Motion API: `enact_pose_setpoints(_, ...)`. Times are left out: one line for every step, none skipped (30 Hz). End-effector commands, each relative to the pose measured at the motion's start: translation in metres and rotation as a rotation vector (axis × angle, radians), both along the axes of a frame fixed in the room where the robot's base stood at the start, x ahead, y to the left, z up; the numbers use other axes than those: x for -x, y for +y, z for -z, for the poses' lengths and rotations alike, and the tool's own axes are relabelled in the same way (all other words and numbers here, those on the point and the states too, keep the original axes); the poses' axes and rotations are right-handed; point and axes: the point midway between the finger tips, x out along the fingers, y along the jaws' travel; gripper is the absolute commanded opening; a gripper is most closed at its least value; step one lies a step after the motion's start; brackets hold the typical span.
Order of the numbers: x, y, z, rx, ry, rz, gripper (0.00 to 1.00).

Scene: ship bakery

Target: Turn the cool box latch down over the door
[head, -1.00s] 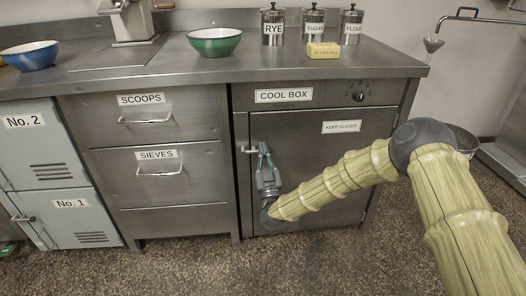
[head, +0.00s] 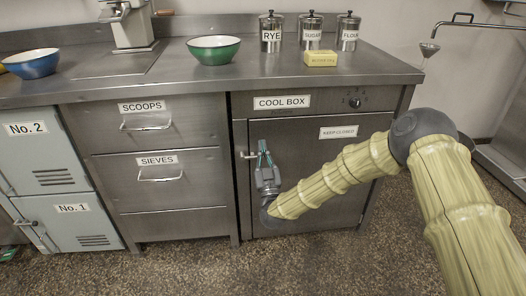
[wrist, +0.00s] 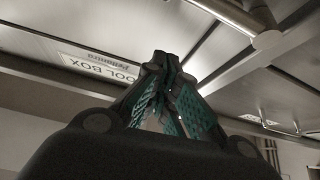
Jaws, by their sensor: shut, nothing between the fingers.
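The cool box door (head: 318,185) is a grey metal panel and looks closed. Its latch (head: 248,155) is a small pale bar at the upper left edge of the door, lying about level across the frame edge. My gripper (head: 263,146) is just right of the latch, in front of the door, pointing up. Its teal-padded fingers are together and hold nothing. In the wrist view the fingertips (wrist: 166,62) meet, and a metal bar with a round end, probably the latch (wrist: 266,40), shows beyond them to the upper right. I cannot tell whether they touch.
The counter edge and the COOL BOX label (head: 282,102) are above my gripper. A knob (head: 354,102) sits at the panel's right. The SCOOPS and SIEVES drawers (head: 158,172) with bar handles are to the left. Floor (head: 290,262) in front is clear.

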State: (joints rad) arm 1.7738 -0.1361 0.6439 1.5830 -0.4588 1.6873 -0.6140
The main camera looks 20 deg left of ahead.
Motion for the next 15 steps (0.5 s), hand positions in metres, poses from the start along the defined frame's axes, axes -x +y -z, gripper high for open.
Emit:
enact_pose_setpoints(0.011,-0.004,0.012,0.005,0.009,-0.004,0.00)
enact_pose_setpoints(0.015,-0.006,0.014,0.004,0.008,-0.003,0.00)
enact_pose_setpoints(0.021,-0.009,0.018,0.004,0.008,-0.004,0.00)
enact_pose_setpoints(0.025,-0.011,0.021,0.004,0.008,-0.003,0.00)
enact_pose_setpoints(0.029,-0.013,0.024,0.004,0.008,-0.004,0.00)
enact_pose_setpoints(0.035,-0.016,0.028,0.003,0.008,-0.003,0.00)
enact_pose_setpoints(0.039,-0.018,0.030,0.004,0.008,-0.003,0.00)
enact_pose_setpoints(0.044,-0.020,0.033,0.004,0.009,-0.004,0.00)
enact_pose_setpoints(0.048,-0.022,0.036,0.003,0.008,-0.003,0.00)
enact_pose_setpoints(0.052,-0.024,0.038,0.003,0.008,-0.003,0.00)
enact_pose_setpoints(0.055,-0.026,0.041,0.003,0.008,-0.003,0.00)
enact_pose_setpoints(0.059,-0.028,0.043,0.002,0.007,-0.002,0.00)
enact_pose_setpoints(0.062,-0.029,0.045,0.003,0.008,-0.003,0.00)
enact_pose_setpoints(0.064,-0.030,0.047,0.003,0.008,-0.003,0.00)
enact_pose_setpoints(0.067,-0.032,0.049,0.002,0.007,-0.002,0.00)
